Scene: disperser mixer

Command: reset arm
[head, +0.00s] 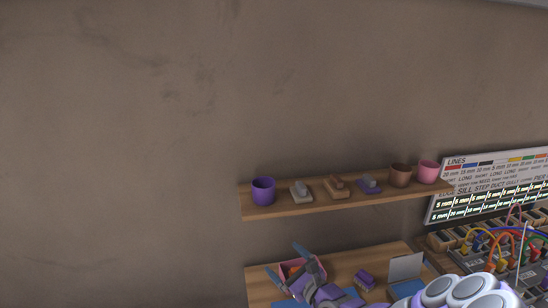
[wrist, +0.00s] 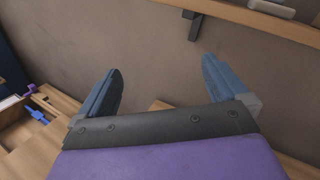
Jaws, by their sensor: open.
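My gripper (head: 284,260) is low in the head view, in front of the wall and above the wooden bench (head: 345,262). Its two blue fingers point up and to the left. My purple and grey arm links cover part of the bench at the bottom of the head view.
A cable panel (head: 500,250) stands right. The left wall is clear.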

